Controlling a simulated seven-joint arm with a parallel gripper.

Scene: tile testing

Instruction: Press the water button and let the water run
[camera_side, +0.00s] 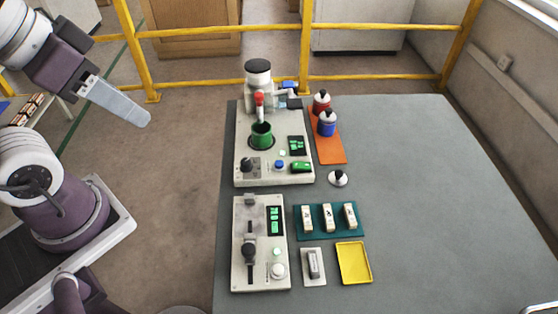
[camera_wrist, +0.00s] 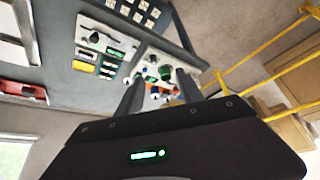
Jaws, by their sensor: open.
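The upper white machine (camera_side: 250,177) stands on the grey table's left part, with a green cup (camera_side: 261,138) under a red-topped spout (camera_side: 259,103). Its front panel has a blue button (camera_side: 280,165), a green button (camera_side: 301,167), a black knob (camera_side: 252,166) and a lit display (camera_side: 297,145). I cannot read which button is for water. No running water is visible. My gripper (camera_side: 143,119) is off the table's left side, apart from the machine. In the wrist view its two fingers (camera_wrist: 160,78) are spread and empty, with the machine beyond them.
A lower white control unit (camera_side: 241,276) sits in front. A yellow railing (camera_side: 200,32) runs behind. The table's right side is clear.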

